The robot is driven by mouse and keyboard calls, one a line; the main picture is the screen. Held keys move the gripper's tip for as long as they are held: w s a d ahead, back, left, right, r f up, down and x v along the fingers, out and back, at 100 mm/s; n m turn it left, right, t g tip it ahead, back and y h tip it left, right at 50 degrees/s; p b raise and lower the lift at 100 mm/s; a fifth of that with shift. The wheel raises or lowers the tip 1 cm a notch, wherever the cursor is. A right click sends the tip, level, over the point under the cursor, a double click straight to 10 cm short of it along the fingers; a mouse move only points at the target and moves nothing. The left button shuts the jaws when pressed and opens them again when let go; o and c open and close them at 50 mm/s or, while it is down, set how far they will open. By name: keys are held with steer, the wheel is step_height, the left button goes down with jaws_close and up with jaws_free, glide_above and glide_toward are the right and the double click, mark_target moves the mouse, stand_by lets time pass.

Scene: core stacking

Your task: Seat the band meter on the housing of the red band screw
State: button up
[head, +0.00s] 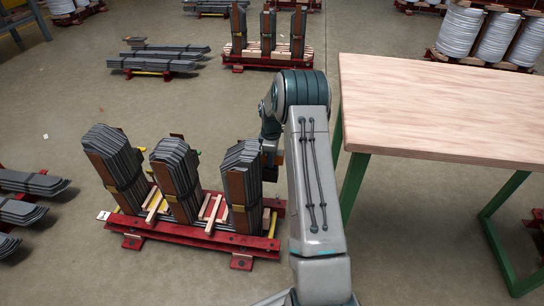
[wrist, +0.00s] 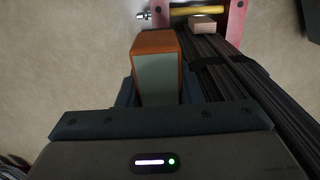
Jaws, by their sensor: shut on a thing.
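An orange box with a grey-green face, which I take for the band meter (wrist: 157,68), sits between the fingers of my gripper (wrist: 158,92) in the wrist view. My gripper is shut on it. In the head view, my gripper is mostly hidden behind my arm, close to the right side of the rightmost core stack (head: 242,185). In the wrist view, that dark laminated stack (wrist: 225,85) runs along the right of the meter, with a black band (wrist: 210,62) around it. I cannot make out the red band screw or its housing for certain in either view.
Three core stacks stand on a red frame (head: 180,235) with wooden slats. A wooden table (head: 440,110) with green legs stands to the right of my arm. More stacks (head: 268,35) and sheet piles (head: 160,62) lie behind. The floor between is clear.

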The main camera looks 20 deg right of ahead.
steer(key=shift+f, duration=0.55)
steer(key=o, duration=1.2)
step_height(320, 180, up, 14)
steer(key=p, duration=0.4)
steer(key=shift+p, duration=0.4)
steer(key=shift+f, duration=0.1)
